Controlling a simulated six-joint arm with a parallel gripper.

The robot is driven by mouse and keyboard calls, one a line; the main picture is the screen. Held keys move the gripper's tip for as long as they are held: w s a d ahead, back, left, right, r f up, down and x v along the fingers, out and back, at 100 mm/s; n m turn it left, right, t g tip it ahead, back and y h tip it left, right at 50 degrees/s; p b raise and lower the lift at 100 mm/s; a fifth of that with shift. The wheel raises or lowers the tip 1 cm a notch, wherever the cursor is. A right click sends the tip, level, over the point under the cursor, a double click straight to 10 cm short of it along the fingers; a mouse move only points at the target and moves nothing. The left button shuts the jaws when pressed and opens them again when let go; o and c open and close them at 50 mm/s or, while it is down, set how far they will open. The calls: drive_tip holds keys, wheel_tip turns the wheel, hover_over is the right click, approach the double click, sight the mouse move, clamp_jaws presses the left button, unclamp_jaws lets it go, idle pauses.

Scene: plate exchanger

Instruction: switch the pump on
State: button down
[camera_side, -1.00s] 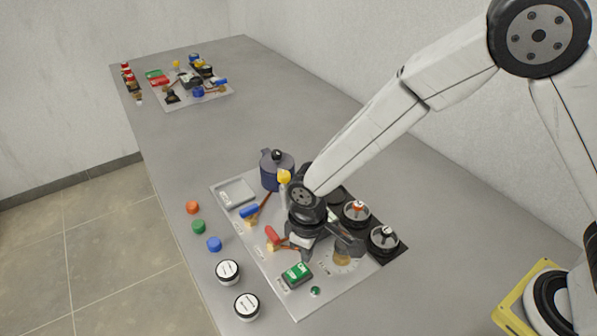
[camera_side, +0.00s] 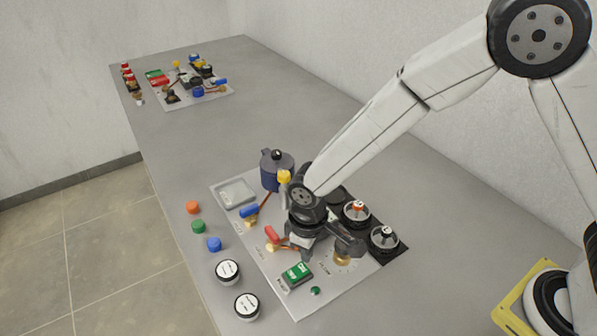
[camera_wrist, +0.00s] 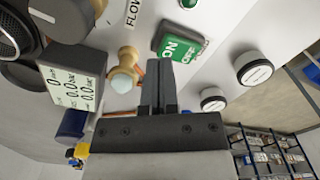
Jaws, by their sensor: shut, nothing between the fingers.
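The pump switch (camera_side: 297,273) is a green rocker in a dark housing, near the front edge of the panel. My gripper (camera_side: 318,238) is above the panel, just behind the switch in the side view. In the wrist view my gripper (camera_wrist: 158,68) is shut and empty, its fingers together and pointing towards the ON end of the switch. I cannot tell whether the tips touch it. A green lamp (camera_side: 315,291) sits beside the switch.
A red-handled valve (camera_side: 272,235) and a blue-handled valve (camera_side: 249,211) stand left of my gripper. Two white-topped jars (camera_side: 228,271) (camera_side: 247,306) stand left of the panel (camera_side: 330,297). A dark blue tank (camera_side: 277,171) is behind.

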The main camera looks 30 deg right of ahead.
drive_tip(key=shift+f, duration=1.35)
idle(1.3)
drive_tip(key=shift+r, duration=3.5)
drive_tip(key=shift+d, duration=0.1)
drive_tip(key=s+d+r+m+t, duration=0.1)
drive_tip(key=s+d+m, duration=0.1)
drive_tip(key=d, duration=0.5)
drive_tip(key=s+d+r+m, duration=0.2)
drive_tip(key=s+d, duration=0.1)
drive_tip(key=d, duration=0.4)
drive_tip(key=s+d+r+m+t, duration=0.1)
drive_tip(key=s+d+r+m, duration=0.1)
drive_tip(key=d, duration=0.6)
drive_tip(key=shift+s+t, duration=0.3)
drive_tip(key=shift+s, duration=0.4)
